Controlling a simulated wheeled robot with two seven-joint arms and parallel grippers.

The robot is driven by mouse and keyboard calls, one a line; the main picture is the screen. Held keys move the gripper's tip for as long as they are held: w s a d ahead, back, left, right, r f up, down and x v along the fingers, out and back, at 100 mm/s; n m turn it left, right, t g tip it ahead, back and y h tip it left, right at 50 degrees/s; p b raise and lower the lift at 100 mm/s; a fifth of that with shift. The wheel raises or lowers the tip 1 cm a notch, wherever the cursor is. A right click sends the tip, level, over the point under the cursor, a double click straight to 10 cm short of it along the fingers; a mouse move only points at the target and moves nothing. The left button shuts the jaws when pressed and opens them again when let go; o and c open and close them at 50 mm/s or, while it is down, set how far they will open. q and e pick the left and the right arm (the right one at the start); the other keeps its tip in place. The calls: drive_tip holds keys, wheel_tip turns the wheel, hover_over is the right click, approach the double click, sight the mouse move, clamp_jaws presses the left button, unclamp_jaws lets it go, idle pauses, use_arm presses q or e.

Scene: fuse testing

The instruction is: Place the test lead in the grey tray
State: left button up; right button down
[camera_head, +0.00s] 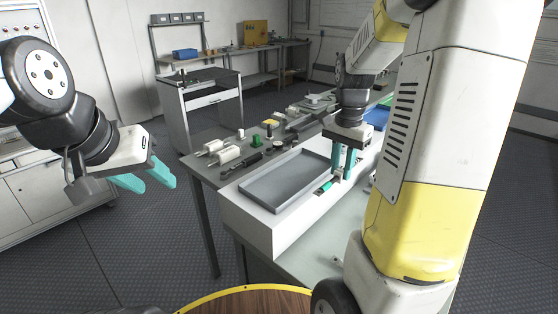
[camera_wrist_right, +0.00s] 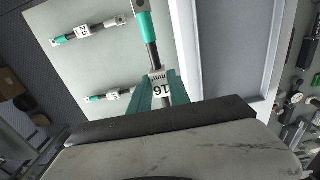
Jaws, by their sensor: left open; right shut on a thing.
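The grey tray (camera_head: 284,181) lies on a white block in the middle of the head view, and its bare floor looks empty there. In the right wrist view the tray (camera_wrist_right: 232,45) is on the right. My right gripper (camera_head: 343,177) is just beyond the tray's right edge, shut on a green-and-black test lead (camera_wrist_right: 151,50) with a white tag reading 16. The lead's green end (camera_head: 327,186) also shows in the head view. I cannot tell whether it touches the surface. My left gripper (camera_head: 160,180) is open and empty, well left of the bench.
Two similar tagged leads, one here (camera_wrist_right: 67,38) and another here (camera_wrist_right: 98,98), lie on the white surface in the right wrist view. White cylindrical parts (camera_head: 226,152) and a green part (camera_head: 257,141) stand on the bench behind the tray. A cabinet (camera_head: 205,105) stands farther back.

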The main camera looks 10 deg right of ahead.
drive_tip(key=w+a, duration=0.3)
drive_tip(key=w+a+f, duration=0.1)
drive_tip(key=w+a, duration=0.6)
drive_tip(key=shift+a+f, duration=0.1)
drive_tip(key=shift+f, duration=0.05)
drive_tip(key=f, duration=0.3)
drive_tip(key=shift+w+a, duration=0.25)
drive_tip(key=shift+a, duration=0.1)
drive_tip(key=shift+f, duration=0.3)
drive_tip(key=shift+f, duration=0.15)
drive_tip(key=c, duration=1.2)
unclamp_jaws()
